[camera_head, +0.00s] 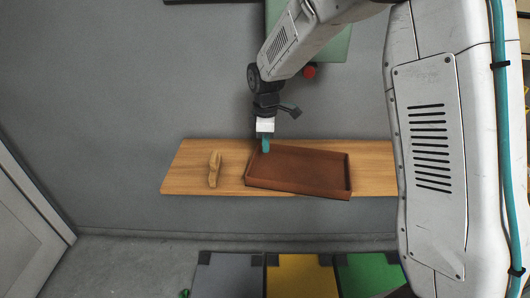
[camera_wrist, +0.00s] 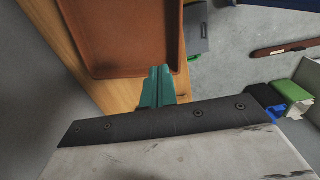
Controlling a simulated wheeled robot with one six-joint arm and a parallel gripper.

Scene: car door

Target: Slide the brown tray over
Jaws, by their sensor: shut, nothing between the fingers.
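The brown tray (camera_head: 300,172) is a shallow rectangular tray lying slightly skewed on a light wooden shelf (camera_head: 187,183). Its lower right corner reaches the shelf's front edge. In the wrist view the tray (camera_wrist: 122,38) fills the upper left. My gripper (camera_head: 265,147) has teal fingers, pressed together and empty, at the tray's upper left corner. In the wrist view the fingertips (camera_wrist: 158,84) are right by the tray's rim. I cannot tell whether they touch it.
A small wooden object (camera_head: 214,168) stands on the shelf left of the tray. A red knob-like thing (camera_head: 309,71) and a green panel (camera_head: 335,45) are behind my arm. Grey, yellow (camera_head: 300,277) and green bins are below the shelf. My arm hides the shelf's right end.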

